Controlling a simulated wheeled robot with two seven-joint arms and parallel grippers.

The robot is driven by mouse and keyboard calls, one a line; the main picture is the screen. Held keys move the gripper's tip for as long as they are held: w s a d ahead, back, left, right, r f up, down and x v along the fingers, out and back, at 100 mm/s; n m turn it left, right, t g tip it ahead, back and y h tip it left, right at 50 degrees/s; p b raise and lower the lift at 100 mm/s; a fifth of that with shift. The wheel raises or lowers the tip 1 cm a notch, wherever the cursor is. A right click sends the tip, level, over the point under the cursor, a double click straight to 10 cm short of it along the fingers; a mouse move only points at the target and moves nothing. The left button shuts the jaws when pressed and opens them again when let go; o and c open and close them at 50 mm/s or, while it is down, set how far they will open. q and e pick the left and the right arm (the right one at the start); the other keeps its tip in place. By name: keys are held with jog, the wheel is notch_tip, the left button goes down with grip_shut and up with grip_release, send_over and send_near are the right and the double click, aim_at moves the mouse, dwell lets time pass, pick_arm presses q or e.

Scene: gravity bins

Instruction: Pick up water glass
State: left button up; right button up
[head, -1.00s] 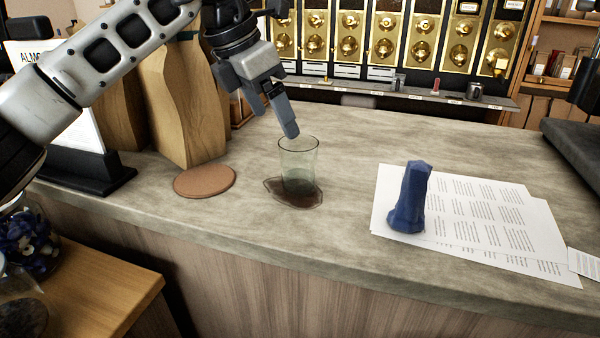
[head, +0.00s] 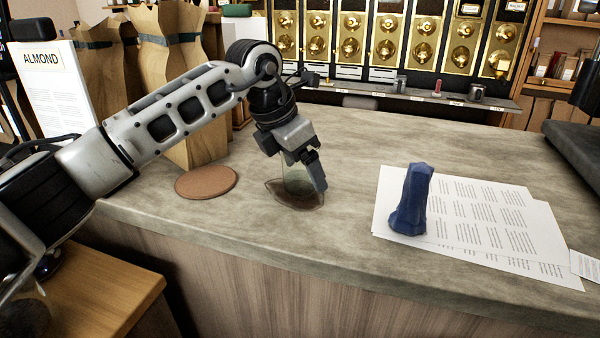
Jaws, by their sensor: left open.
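The water glass (head: 297,184) is clear and stands upright on the grey counter, in a dark wet-looking patch (head: 284,194). My left gripper (head: 308,176) has come down over the glass, with its fingers pointing down, and hides its upper part. The gripper is open. One finger shows in front of the glass at its right side; I cannot tell whether it touches the glass. The other finger is largely hidden. My right gripper is not in view.
A round brown coaster (head: 206,182) lies left of the glass. A dark blue faceted object (head: 410,203) stands on printed papers (head: 478,222) to the right. Paper bags (head: 182,70) and an ALMOND sign (head: 60,85) stand at the left. The counter between glass and papers is clear.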

pick_arm(q)
jog(key=c, duration=1.3)
jog(key=shift+o, duration=0.2)
jog(key=shift+r, duration=0.1)
